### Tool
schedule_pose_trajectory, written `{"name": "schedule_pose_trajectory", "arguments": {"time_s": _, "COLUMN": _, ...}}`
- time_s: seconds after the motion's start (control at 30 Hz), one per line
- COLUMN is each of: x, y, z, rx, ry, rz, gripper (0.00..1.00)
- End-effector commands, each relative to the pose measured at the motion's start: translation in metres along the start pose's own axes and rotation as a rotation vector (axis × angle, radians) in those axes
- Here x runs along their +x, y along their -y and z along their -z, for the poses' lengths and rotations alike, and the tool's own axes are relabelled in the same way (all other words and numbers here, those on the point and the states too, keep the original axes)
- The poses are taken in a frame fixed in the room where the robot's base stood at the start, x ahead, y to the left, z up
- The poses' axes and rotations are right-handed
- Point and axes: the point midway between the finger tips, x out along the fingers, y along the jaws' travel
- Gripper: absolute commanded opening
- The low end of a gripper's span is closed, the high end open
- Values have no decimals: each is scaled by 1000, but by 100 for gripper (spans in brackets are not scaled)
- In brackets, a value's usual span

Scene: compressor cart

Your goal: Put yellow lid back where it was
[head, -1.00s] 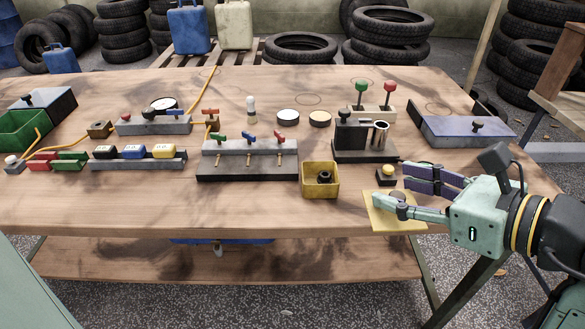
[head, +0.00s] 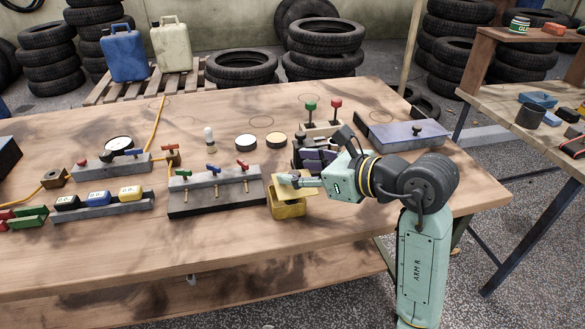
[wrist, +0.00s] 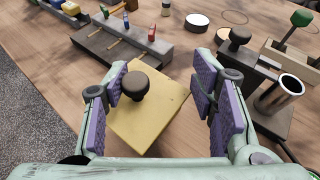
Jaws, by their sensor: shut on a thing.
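The yellow lid (wrist: 152,112) is a flat square plate with a dark round knob (wrist: 135,86). In the wrist view it lies between the purple-padded fingers of my gripper (wrist: 162,84), with the knob close to the left finger. In the head view my gripper (head: 300,178) holds the lid (head: 291,190) at the top of the yellow box (head: 289,209), near the table's front edge. I cannot tell whether the lid touches the rim. The box's inside is hidden, and the lid hides the box in the wrist view.
A grey block with coloured valves (head: 214,193) stands just left of the box. A metal cup in a dark stand (wrist: 280,95) and upright levers (head: 322,128) are close behind and right. A bluish-lidded case (head: 402,132) lies farther right. Bare wood lies in front.

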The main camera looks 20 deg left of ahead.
Motion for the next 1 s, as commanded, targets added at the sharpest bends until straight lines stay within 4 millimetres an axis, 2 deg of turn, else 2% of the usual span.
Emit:
{"name": "schedule_pose_trajectory", "arguments": {"time_s": 0.1, "x": 18, "y": 6, "z": -7, "rx": 1, "ry": 0, "rz": -3, "gripper": 28}}
{"name": "schedule_pose_trajectory", "arguments": {"time_s": 0.2, "x": 26, "y": 9, "z": -8, "rx": 1, "ry": 0, "rz": -1, "gripper": 28}}
{"name": "schedule_pose_trajectory", "arguments": {"time_s": 0.3, "x": 29, "y": 10, "z": -4, "rx": 3, "ry": 0, "rz": 0, "gripper": 28}}
{"name": "schedule_pose_trajectory", "arguments": {"time_s": 0.6, "x": 40, "y": 9, "z": 23, "rx": 3, "ry": 0, "rz": 0, "gripper": 28}}
{"name": "schedule_pose_trajectory", "arguments": {"time_s": 1.0, "x": 42, "y": 10, "z": 28, "rx": 0, "ry": 0, "rz": 1, "gripper": 28}}
